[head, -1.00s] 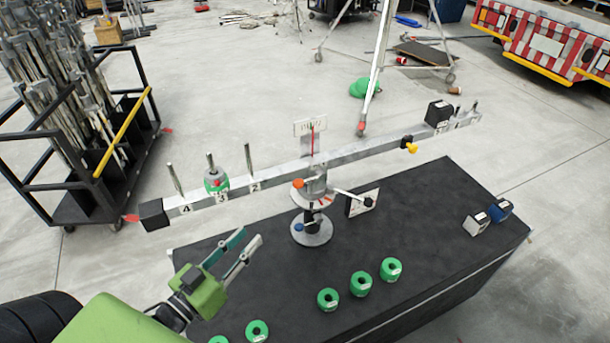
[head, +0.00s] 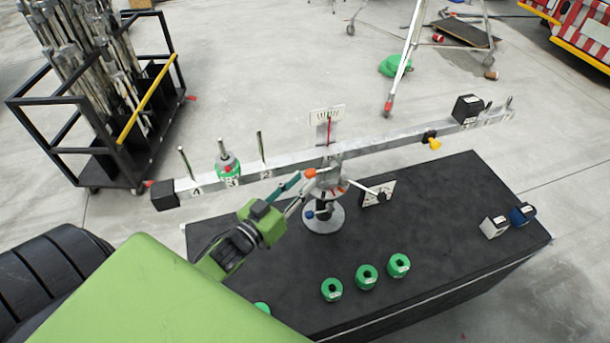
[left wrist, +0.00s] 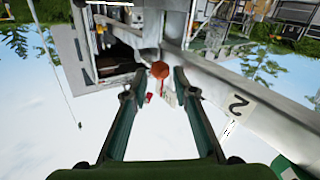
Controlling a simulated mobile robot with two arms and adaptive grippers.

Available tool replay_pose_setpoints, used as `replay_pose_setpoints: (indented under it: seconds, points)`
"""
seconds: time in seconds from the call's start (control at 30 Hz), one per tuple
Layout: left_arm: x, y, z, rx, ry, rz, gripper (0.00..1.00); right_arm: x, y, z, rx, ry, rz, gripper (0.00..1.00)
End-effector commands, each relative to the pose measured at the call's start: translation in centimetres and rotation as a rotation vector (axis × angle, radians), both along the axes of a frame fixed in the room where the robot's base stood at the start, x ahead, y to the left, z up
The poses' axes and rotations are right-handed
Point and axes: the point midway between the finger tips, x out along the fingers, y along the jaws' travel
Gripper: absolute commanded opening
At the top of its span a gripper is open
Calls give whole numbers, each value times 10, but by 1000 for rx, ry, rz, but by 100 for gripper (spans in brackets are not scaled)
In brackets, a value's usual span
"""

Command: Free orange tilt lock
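The orange tilt lock (head: 310,173) is a small round knob on the hub at the middle of the balance beam (head: 290,164). It also shows in the left wrist view (left wrist: 160,70), centred between my fingertips. My left gripper (head: 304,182) is open, with its fingertips close to the knob. A gap shows on each side of the knob in the left wrist view; I cannot tell how deep it sits between the fingers. The beam slants, its left end lower in the picture. My right gripper is not in view.
A green weight (head: 228,166) sits on a beam peg. Several green weights (head: 366,277) stand on the black table (head: 440,222). A yellow knob (head: 434,143) and black block (head: 467,108) are on the beam's right half. A dial plate (head: 378,192) stands beside the hub.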

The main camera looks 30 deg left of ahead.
Motion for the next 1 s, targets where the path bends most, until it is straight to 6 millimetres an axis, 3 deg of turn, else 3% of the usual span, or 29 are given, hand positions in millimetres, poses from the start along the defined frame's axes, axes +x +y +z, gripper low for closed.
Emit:
replay_pose_setpoints:
  seconds: [0.13, 0.5, 0.53, 0.63, 0.87, 1.0]
  points:
    - [16, -2, 0, 0, 0, 1, 26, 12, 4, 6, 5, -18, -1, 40]
    - [21, -3, -1, -1, 2, 1, 26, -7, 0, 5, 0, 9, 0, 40]
    - [21, -3, -1, -1, 2, 1, 23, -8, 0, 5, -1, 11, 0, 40]
    - [21, -3, -1, -1, 1, 1, 0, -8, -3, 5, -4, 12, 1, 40]
    - [21, -3, -3, -4, -2, 0, 0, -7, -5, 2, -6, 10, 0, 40]
    - [21, -3, -9, -26, -25, 1, 0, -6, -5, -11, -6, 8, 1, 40]
